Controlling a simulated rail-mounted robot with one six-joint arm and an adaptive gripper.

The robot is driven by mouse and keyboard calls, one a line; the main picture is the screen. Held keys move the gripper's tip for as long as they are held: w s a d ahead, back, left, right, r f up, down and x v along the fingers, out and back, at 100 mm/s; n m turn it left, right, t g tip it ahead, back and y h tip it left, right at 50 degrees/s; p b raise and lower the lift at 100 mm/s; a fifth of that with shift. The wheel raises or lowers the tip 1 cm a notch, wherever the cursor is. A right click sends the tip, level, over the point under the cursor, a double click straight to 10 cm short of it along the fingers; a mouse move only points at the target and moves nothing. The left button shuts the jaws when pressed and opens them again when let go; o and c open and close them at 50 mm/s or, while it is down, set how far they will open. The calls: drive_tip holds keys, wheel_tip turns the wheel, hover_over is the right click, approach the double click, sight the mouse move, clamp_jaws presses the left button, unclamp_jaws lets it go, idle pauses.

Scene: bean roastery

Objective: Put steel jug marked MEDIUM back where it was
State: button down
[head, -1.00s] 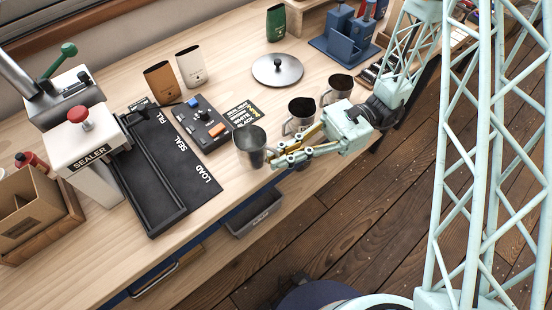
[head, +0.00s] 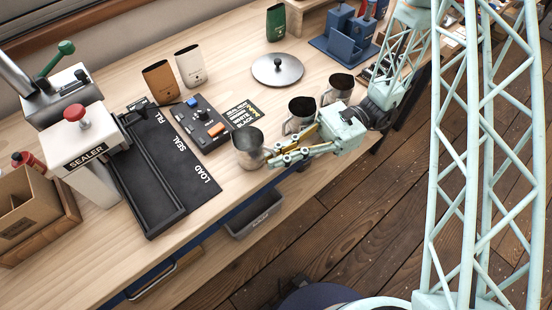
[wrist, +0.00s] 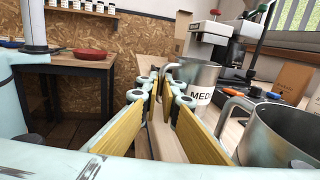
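The steel jug marked MEDIUM (head: 248,146) stands upright on the bench near its front edge, beside the black mat. In the wrist view the jug (wrist: 204,76) shows part of its label, "MED", and its handle points toward my fingertips. My gripper (head: 268,160) is at the jug's right side. In the wrist view its yellow-padded fingers (wrist: 163,88) are apart, with bare wood between them. The tips are around or just short of the handle; I cannot tell which.
Two other steel jugs with dark contents, a nearer one (head: 300,115) and a farther one (head: 338,88), stand close beside my gripper. A control box (head: 203,123) and black mat (head: 195,180) lie to the left. A round steel lid (head: 277,70) is behind. A grey bin (head: 254,214) sits below the edge.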

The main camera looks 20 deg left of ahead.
drive_tip(key=shift+f, duration=0.25)
drive_tip(key=shift+f, duration=0.1)
drive_tip(key=c, duration=2.9)
unclamp_jaws()
drive_tip(key=shift+w+d, duration=0.2)
drive_tip(key=p+v, duration=0.2)
drive_tip(key=v, duration=0.9)
drive_tip(key=shift+w+d, duration=0.1)
drive_tip(key=shift+w, duration=0.1)
drive_tip(key=shift+r, duration=0.25)
